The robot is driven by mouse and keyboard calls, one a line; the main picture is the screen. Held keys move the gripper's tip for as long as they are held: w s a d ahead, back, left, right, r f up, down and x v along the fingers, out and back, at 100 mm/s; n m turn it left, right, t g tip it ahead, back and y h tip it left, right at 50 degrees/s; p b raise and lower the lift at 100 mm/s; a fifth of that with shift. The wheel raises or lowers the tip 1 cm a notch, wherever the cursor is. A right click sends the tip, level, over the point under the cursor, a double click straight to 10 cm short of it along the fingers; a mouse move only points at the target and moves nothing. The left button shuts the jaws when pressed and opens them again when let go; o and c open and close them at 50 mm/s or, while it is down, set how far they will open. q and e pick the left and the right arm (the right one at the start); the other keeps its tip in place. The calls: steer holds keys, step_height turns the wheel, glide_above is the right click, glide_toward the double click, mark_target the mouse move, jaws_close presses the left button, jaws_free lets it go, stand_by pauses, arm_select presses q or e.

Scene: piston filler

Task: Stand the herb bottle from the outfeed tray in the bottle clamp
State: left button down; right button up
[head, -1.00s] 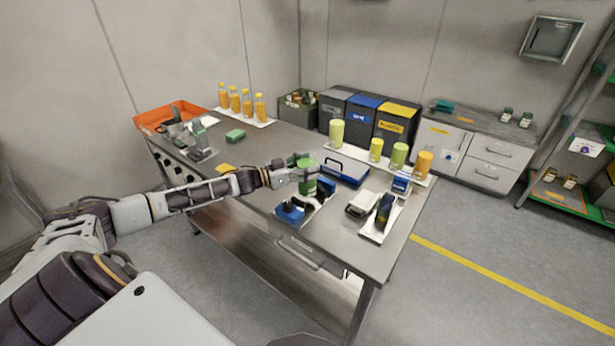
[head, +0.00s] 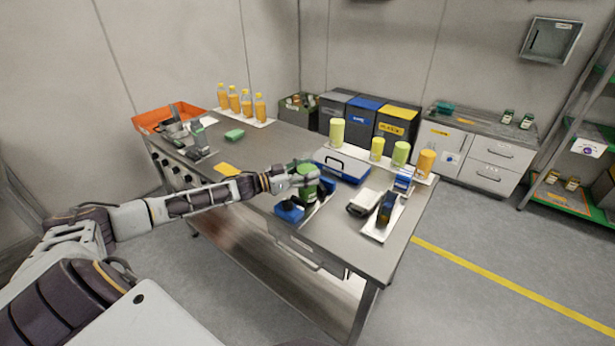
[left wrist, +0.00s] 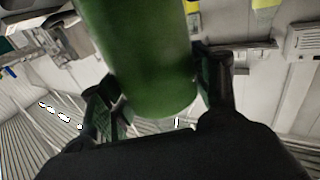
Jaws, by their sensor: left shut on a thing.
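The green herb bottle (head: 304,170) is in my left gripper (head: 292,181), upright over the near edge of the bench. In the left wrist view the bottle (left wrist: 150,60) fills the space between the two fingers of the gripper (left wrist: 160,95), which are closed around its sides. The blue bottle clamp (head: 289,211) sits on the bench edge directly below and around the bottle's lower part. I cannot tell whether the bottle's base touches it, because the gripper and clamp hide it. I cannot single out the outfeed tray with certainty. My right gripper is not in view.
A blue case (head: 341,166) stands close behind the clamp. A white tray (head: 381,233) with dark and blue items lies to its right. Yellow-green and orange cylinders (head: 400,154) line the back edge. Orange bottles (head: 247,102) stand at the far left. The bench middle is fairly clear.

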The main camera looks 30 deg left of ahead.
arm_select(q)
steer(key=shift+f, duration=0.15)
steer(key=shift+c, duration=1.8)
jaws_free()
steer(key=shift+f, duration=0.1)
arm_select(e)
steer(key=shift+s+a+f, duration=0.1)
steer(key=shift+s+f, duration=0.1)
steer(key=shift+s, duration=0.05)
arm_select(q)
steer(key=shift+s+a, duration=0.1)
steer(key=shift+s, duration=0.05)
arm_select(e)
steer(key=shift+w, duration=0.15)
